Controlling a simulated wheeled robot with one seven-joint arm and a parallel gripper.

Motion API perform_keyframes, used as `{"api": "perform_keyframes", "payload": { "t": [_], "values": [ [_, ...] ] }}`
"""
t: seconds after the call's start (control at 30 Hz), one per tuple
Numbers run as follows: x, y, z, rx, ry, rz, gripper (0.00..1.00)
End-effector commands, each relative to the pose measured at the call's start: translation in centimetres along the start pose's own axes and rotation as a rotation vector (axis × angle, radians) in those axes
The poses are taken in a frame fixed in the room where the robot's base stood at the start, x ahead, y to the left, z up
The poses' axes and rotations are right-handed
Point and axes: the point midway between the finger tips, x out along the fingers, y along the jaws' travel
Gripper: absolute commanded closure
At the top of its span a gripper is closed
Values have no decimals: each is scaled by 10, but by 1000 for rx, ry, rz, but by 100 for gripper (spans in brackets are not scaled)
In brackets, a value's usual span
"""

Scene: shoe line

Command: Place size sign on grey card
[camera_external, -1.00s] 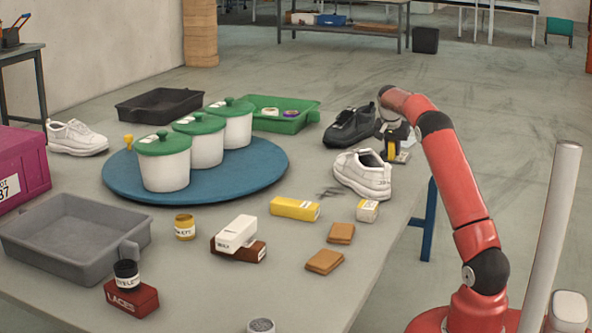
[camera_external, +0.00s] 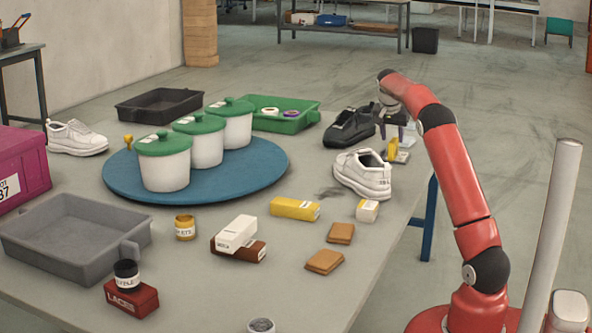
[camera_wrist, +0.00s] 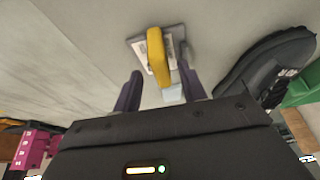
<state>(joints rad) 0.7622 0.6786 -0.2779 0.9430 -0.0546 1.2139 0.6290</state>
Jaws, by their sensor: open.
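The yellow size sign (camera_external: 392,148) stands at the far right of the table, next to the shoes. In the wrist view the sign (camera_wrist: 157,58) is upright over the grey card (camera_wrist: 178,38), which has a white printed patch. The grey card also shows in the external view (camera_external: 402,157), at the sign's foot. The sign appears to rest on the card. My gripper (camera_external: 396,127) is open just above the sign. In the wrist view my gripper (camera_wrist: 161,76) has its dark fingers apart, with the sign's near end between or just beyond them.
A black shoe (camera_external: 350,128) and a white shoe (camera_external: 363,174) stand close by on the left. The table edge is close on the right.

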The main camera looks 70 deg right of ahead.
Motion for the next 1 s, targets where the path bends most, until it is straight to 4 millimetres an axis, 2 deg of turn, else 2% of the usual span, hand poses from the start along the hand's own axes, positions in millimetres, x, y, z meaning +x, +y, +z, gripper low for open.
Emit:
{"api": "perform_keyframes", "payload": {
  "t": [0.03,0.23,0.4,0.57,0.67,0.77,0.83,0.97,1.0],
  "values": [
    [-14,0,-1,0,3,-3,58],
    [-47,-1,-1,0,2,-2,58],
    [-60,0,0,0,0,0,58],
    [-62,0,0,0,-1,0,58],
    [-71,-4,8,-22,-3,-17,58],
    [-98,-13,35,-91,-15,-65,58],
    [-124,-21,68,-175,-26,-119,58],
    [-177,-24,150,-379,-44,-237,58],
    [-191,-22,176,-446,-47,-273,58]
  ]
}}
